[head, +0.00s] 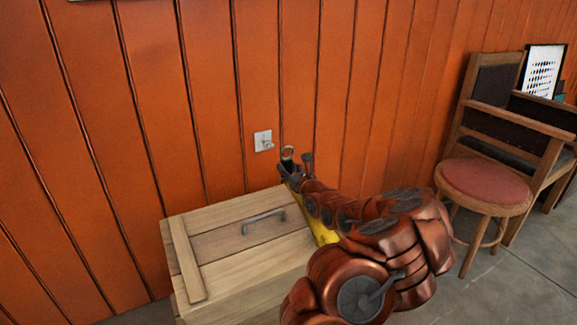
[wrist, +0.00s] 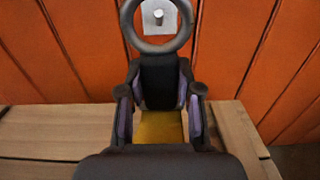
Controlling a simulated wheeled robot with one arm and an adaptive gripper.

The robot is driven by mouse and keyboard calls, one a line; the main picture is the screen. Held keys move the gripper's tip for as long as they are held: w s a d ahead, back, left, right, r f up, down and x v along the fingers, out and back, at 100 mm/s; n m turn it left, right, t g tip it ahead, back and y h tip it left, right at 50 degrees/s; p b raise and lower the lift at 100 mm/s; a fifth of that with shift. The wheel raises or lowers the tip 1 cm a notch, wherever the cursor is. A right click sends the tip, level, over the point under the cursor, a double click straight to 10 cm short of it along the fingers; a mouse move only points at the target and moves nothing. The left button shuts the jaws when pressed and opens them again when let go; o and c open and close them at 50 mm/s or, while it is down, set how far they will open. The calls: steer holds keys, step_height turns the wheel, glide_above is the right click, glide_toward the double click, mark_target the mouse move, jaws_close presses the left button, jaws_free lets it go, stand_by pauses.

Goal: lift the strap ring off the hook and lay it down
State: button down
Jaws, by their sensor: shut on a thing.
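The strap ring (wrist: 157,47) is a grey loop standing up from a dark block (wrist: 157,78), with a yellow strap (wrist: 160,127) below it. My gripper (wrist: 159,92) is shut on the dark block, one finger on each side. In the head view the ring (head: 287,150) shows just above my gripper (head: 293,172), and the strap (head: 324,232) hangs behind my arm, partly hidden. The hook (head: 267,144) sticks out of a pale wall plate, up and left of the ring. The two look apart there. In the wrist view the hook (wrist: 158,15) shows through the ring.
A wooden crate (head: 190,270) with a grey metal handle (head: 263,220) on its lid stands below the hook against the orange panelled wall. The lid is largely bare. A stool with a red seat (head: 485,187) and a chair stand at the right.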

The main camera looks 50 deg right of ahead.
steer(key=shift+f, duration=1.2)
steer(key=p+v, duration=0.2)
steer(key=v, duration=0.5)
steer(key=shift+s+r+p, duration=0.25)
steer(key=shift+p, duration=0.15)
steer(key=shift+w+a, duration=0.1)
steer(key=shift+a, duration=0.05)
stand_by(0.5)
steer(key=w+a+r+n+y, duration=0.1)
steer(key=w+a+n+y, duration=0.1)
steer(key=w+a, duration=0.35)
steer(key=w+a+r+n+t+y, duration=0.1)
steer(key=w+a+r+y, duration=0.15)
steer(key=a, duration=0.65)
steer(key=w+a+n+y, duration=0.2)
steer(key=w+a+y, duration=0.15)
steer(key=a, duration=0.35)
steer(key=w+a+r+n+g+y, duration=0.1)
steer(key=a+r+n+y, duration=0.15)
steer(key=a, duration=0.95)
steer(key=w+a+r+n+g+y, duration=0.15)
steer(key=a+y, duration=0.25)
steer(key=a, duration=0.7)
step_height(320, 180, up, 23)
steer(key=n+g+y+p, duration=0.5)
steer(key=y+p, duration=0.1)
steer(key=p, duration=2.6)
steer(key=shift+s+f+n, duration=0.15)
steer(key=shift+s+n, duration=0.1)
steer(key=shift+n, duration=0.05)
